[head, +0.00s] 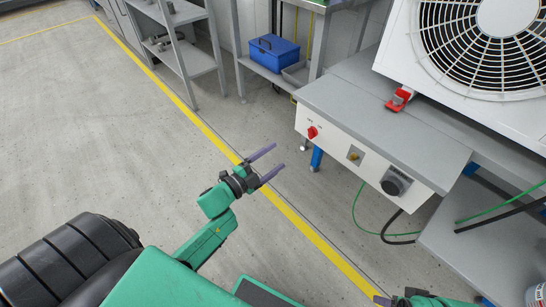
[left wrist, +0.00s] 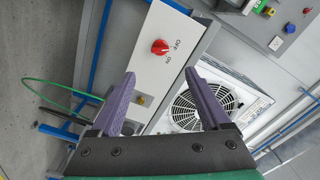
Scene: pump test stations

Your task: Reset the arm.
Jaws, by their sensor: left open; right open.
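My left gripper (head: 279,157) is open and empty over the floor, left of the test station and apart from its front panel (head: 340,147). In the left wrist view its two purple fingers (left wrist: 162,80) stand apart, with the panel's red rotary switch (left wrist: 160,46) beyond and between them. Markings OFF and ON show beside the switch. The red switch also shows in the head view (head: 312,132) at the panel's left end. My right gripper (head: 382,300) is at the bottom edge, mostly cut off, with a purple fingertip showing.
A white fan unit (head: 470,50) stands on the grey bench (head: 400,100), with a red clamp-like part (head: 399,99) beside it. The panel also carries a brass fitting (head: 354,153) and a black knob (head: 396,182). A blue toolbox (head: 274,54) sits behind. Green and black cables hang below the panel.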

